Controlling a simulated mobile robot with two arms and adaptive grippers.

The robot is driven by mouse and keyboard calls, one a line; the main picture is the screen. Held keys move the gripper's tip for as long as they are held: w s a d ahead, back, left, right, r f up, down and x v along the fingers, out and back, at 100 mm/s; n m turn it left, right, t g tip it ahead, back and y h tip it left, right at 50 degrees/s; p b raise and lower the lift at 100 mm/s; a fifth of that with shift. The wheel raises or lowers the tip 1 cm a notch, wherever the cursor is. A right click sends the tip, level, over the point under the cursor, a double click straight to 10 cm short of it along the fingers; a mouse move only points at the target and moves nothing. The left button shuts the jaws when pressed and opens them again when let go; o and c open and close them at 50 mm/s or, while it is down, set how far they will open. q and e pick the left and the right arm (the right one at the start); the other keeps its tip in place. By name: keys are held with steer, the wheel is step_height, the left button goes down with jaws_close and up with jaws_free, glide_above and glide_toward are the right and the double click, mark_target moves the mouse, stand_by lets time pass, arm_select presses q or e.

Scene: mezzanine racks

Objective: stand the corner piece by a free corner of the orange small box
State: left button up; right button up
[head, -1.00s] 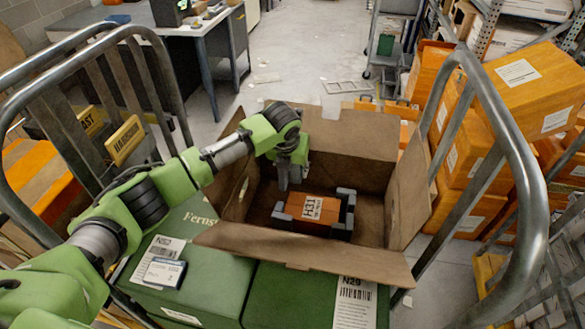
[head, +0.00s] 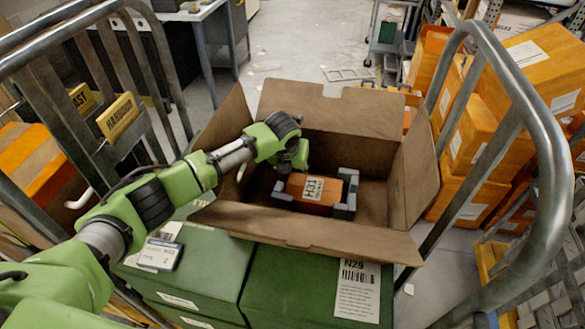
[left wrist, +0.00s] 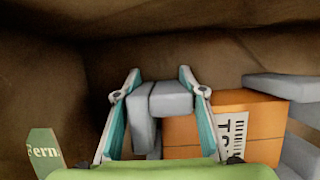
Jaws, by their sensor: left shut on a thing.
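The orange small box (head: 308,192), with a white label, lies inside an open cardboard carton. My right gripper is not in view.
The carton's (head: 330,110) walls and raised flaps surround the gripper. The carton rests on green boxes (head: 215,270) between the metal rails (head: 530,110) of a cart. Free carton floor (head: 372,200) shows to the right of the orange box.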

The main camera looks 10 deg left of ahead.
arm_select(q)
steer(key=shift+f, duration=0.3)
steer(key=o, duration=0.8)
